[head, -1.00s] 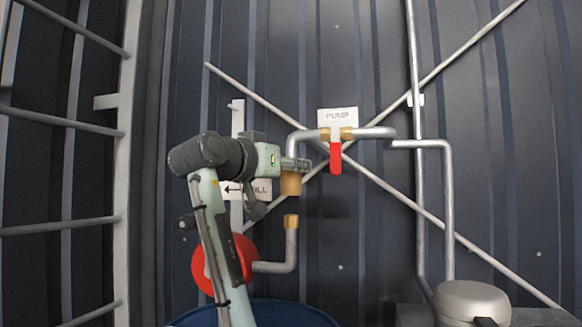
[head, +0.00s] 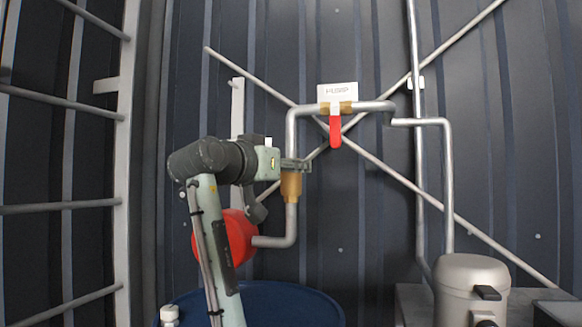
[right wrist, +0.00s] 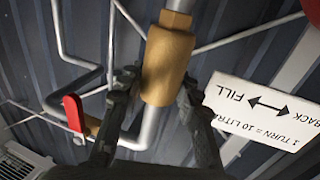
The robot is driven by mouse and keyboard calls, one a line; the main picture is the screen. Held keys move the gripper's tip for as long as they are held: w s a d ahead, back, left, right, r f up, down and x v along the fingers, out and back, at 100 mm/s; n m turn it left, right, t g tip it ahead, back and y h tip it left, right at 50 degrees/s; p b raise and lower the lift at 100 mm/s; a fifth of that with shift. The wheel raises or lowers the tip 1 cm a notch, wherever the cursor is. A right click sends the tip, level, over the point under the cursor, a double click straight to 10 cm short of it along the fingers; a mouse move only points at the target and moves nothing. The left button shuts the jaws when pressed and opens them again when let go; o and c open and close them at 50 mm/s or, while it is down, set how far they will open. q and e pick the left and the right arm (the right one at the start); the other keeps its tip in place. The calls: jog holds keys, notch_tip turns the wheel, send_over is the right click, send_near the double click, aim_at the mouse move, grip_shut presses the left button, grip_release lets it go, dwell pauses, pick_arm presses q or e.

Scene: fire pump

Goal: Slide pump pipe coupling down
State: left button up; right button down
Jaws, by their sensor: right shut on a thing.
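The brass pump pipe coupling (head: 291,186) sits on the vertical grey pipe below the pump bend. Its lower end meets the lower pipe (head: 291,222), with no gap visible between them. My right gripper (head: 297,165) is shut on the coupling near its top, coming from the left in the head view. In the right wrist view, the coupling (right wrist: 167,68) is between my right fingers (right wrist: 158,95), and a narrower brass fitting (right wrist: 175,19) touches its end. My left gripper is not in view.
The red-handled valve (head: 336,130) is on the upper pipe below the PUMP sign (head: 338,93). A red round part (head: 236,236) and a blue drum (head: 285,303) are below. A ladder (head: 122,150) stands left; a grey pump body (head: 472,290) stands right.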

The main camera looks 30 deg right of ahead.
jog(key=c, duration=1.3)
grip_release()
jog(key=shift+f, duration=0.3)
jog(key=shift+o, duration=1.4)
jog(key=shift+r, duration=0.1)
jog(key=shift+a, duration=0.1)
jog(key=v, duration=1.2)
